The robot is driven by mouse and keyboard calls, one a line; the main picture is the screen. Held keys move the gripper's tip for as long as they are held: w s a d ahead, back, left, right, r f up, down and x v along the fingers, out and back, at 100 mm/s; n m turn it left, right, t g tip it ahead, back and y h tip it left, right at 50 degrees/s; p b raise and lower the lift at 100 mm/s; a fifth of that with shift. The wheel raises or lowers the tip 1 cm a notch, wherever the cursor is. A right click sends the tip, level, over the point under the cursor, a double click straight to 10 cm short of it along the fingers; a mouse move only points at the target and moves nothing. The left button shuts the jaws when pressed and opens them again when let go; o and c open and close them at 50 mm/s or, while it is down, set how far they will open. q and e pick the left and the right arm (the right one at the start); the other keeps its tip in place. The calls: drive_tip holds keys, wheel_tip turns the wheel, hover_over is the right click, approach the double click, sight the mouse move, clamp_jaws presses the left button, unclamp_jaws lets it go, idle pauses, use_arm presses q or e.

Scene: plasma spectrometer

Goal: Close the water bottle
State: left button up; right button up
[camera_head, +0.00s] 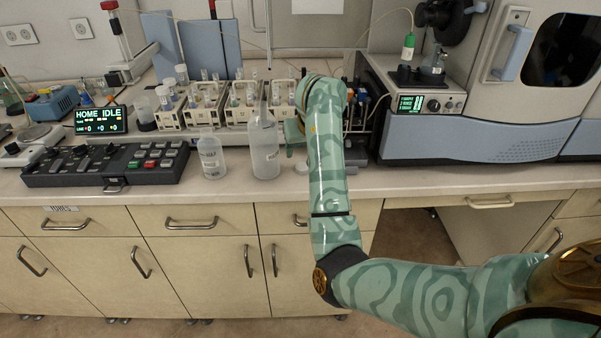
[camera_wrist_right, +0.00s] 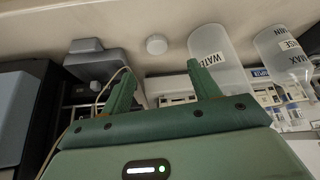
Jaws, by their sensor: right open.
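The water bottle (camera_head: 265,150) is a translucent white bottle standing upright near the front of the counter; its label reads WATE in the wrist view (camera_wrist_right: 232,75). Its mouth is hard to make out. A small round white cap (camera_wrist_right: 156,45) lies on the counter to the right of the bottle in the head view (camera_head: 302,168). My right gripper (camera_wrist_right: 163,85) is open and empty, just behind and above the cap, with the cap beyond its fingertips and the bottle beside it. In the head view my arm partly hides this gripper. My left gripper is out of view.
A second labelled translucent bottle (camera_head: 212,158) stands left of the water bottle. Racks of vials (camera_head: 205,115) stand behind the bottles. A black control panel (camera_head: 105,165) is at left, and the large spectrometer (camera_head: 480,145) at right. The counter's front strip (camera_head: 420,178) is clear.

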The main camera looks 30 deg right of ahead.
sight(302, 166)
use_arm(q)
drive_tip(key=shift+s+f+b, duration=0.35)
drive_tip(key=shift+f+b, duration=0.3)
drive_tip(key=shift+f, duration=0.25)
use_arm(e)
drive_tip(key=x, duration=0.4)
drive_tip(key=b+x, duration=0.2)
drive_tip(key=x, duration=0.3)
drive_tip(key=shift+d+f, duration=0.25)
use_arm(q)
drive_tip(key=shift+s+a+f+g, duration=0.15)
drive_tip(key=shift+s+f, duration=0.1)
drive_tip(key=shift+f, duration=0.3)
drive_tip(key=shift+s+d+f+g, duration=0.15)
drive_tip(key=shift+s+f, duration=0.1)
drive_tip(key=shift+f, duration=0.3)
use_arm(e)
drive_tip(key=shift+s+r, duration=0.1)
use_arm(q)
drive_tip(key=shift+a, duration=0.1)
use_arm(e)
drive_tip(key=c, duration=1.1)
